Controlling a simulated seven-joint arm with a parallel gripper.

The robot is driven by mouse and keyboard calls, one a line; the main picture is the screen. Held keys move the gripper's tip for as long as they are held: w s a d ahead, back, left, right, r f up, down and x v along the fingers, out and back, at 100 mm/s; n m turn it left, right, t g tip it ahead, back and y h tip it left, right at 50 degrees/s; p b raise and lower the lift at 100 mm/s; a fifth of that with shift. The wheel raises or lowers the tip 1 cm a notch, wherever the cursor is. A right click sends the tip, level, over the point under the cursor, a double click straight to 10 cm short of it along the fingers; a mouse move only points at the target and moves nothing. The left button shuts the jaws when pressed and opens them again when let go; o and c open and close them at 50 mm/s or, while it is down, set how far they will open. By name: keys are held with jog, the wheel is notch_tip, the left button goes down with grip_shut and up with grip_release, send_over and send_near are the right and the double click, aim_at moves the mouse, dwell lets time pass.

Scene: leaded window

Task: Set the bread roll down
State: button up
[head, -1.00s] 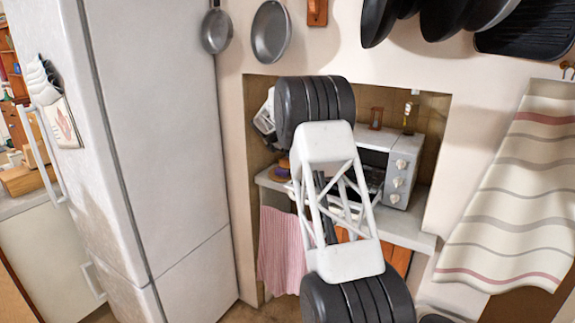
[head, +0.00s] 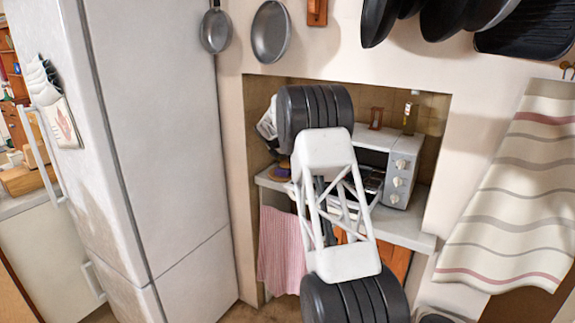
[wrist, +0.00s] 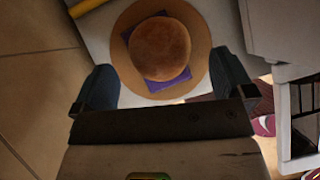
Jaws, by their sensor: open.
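The bread roll (wrist: 160,50), round and golden brown, rests on a purple piece (wrist: 166,84), perhaps a napkin, on a round tan plate or board (wrist: 118,54) in the wrist view. My gripper (wrist: 162,64) is open, with one dark finger on each side of the plate's near part. The fingers are apart from the roll and nothing is held between them. In the head view the plate (head: 281,172) shows small on the counter in the alcove, beside my arm. My gripper is hidden behind my arm there.
A white toaster oven (head: 402,170) stands right of the plate on the counter (head: 405,232). A yellow object (wrist: 88,7) lies left of the plate. A pink towel (head: 280,250) hangs below. The fridge (head: 180,150) stands left; pans (head: 270,32) hang above.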

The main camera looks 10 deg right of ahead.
aim_at(286, 159)
jog(key=shift+x, duration=1.7)
jog(key=shift+c, duration=0.5)
jog(key=c, duration=0.9)
jog(key=shift+o, duration=0.2)
jog(key=shift+r, duration=0.1)
jog(key=shift+r, duration=4.9)
